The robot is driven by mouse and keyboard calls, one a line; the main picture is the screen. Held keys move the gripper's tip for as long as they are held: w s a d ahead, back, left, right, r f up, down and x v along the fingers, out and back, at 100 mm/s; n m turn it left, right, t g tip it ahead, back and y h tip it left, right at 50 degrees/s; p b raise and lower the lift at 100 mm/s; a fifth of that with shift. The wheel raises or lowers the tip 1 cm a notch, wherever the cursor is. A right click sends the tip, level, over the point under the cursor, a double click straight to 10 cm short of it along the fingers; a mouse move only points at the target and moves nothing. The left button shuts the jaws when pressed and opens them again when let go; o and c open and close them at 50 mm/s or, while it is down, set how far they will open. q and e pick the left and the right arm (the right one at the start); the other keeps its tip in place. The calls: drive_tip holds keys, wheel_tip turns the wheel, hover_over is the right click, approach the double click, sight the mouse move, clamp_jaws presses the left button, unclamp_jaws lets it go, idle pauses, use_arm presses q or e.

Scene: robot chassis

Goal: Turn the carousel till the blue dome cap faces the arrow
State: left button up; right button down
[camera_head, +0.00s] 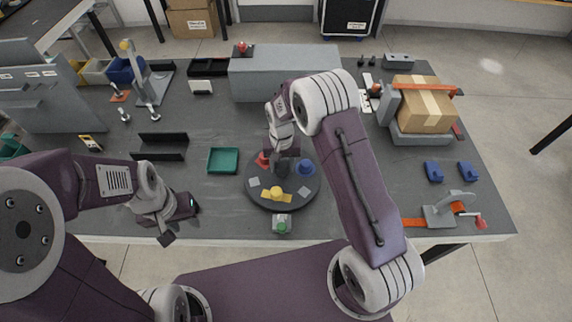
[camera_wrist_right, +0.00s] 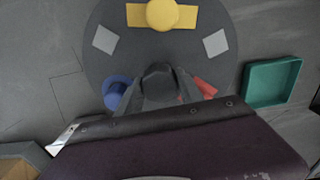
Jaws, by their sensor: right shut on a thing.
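The carousel (camera_head: 258,196) is a dark round disc on the bench; it also shows in the right wrist view (camera_wrist_right: 122,60). Its blue dome cap (camera_head: 306,167) is on the right side in the head view and at the lower left in the wrist view (camera_wrist_right: 116,93). A yellow dome (camera_head: 277,192) on a yellow plate is at the near edge, and a red piece (camera_head: 262,159) is at the far left. My right gripper (camera_wrist_right: 162,90) is shut on the dark central knob (camera_wrist_right: 159,78). My left gripper (camera_head: 178,220) is away to the left; its opening is unclear. I cannot make out the arrow.
A small block with a green top (camera_head: 282,225) stands just in front of the disc. A green tray (camera_head: 223,160) is to its left. A grey box (camera_head: 285,75) stands behind. Blue pieces (camera_head: 434,171) and a clamp-like fixture (camera_head: 440,213) are at right.

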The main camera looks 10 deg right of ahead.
drive_tip(key=shift+w+r+m, duration=0.1)
drive_tip(key=shift+r+m, duration=0.05)
drive_tip(key=shift+m, duration=0.55)
drive_tip(key=shift+m+p, duration=0.4)
drive_tip(key=shift+m, duration=0.6)
drive_tip(key=shift+m+p, duration=0.3)
drive_tip(key=shift+m, duration=1.4)
drive_tip(key=shift+w+m, duration=0.1)
drive_tip(key=shift+m, duration=1.8)
drive_tip(key=shift+r+m+p, duration=0.1)
drive_tip(key=shift+m+p, duration=0.45)
drive_tip(key=shift+m, duration=4.85)
drive_tip(key=shift+w, duration=0.1)
